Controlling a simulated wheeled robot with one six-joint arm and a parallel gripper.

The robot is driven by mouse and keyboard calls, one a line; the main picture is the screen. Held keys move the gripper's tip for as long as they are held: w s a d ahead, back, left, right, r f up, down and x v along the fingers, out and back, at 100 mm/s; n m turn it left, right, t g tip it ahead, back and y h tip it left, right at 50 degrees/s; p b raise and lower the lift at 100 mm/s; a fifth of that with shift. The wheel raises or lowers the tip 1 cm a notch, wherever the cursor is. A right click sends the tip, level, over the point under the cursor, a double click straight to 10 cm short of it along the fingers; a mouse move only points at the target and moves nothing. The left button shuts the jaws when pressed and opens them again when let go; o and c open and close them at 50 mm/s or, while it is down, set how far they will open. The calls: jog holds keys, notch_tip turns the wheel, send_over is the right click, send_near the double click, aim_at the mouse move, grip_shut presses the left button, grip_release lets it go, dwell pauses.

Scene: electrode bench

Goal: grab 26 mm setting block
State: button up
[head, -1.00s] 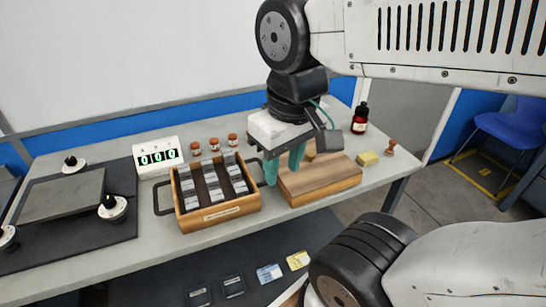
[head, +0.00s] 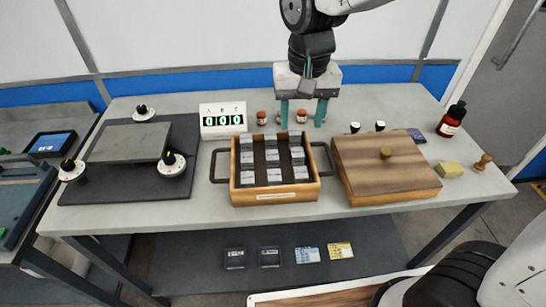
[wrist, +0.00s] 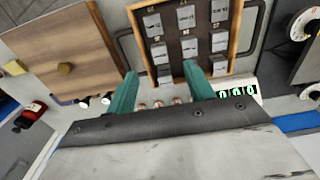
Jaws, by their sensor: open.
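Several grey metal setting blocks (head: 270,157) stand in three columns in a wooden tray (head: 275,197) with dark side handles, at the middle of the bench. Their markings are too small to read, so I cannot tell which is the 26 mm one. My gripper (head: 302,126) is open and empty, its two teal fingers pointing down behind the tray's right rear, near the small jars. In the wrist view my gripper (wrist: 161,72) has its fingers spread on the tray's back side, with the blocks (wrist: 188,46) beyond the tips.
A wooden box with a knobbed lid (head: 387,170) stands right of the tray. A display reading 000 (head: 223,121) and small jars (head: 262,118) stand behind it. A plate fixture with dials (head: 130,143) is at left. A dark bottle (head: 452,119) and yellow block (head: 450,170) are at right.

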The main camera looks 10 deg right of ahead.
send_over(272, 154)
jog(key=f, duration=0.3)
jog(key=shift+d+f, duration=0.2)
jog(key=shift+f, duration=0.05)
notch_tip(272, 154, down, 8)
jog(key=shift+w+a+r, duration=0.1)
jog(key=shift+a, duration=0.05)
grip_shut()
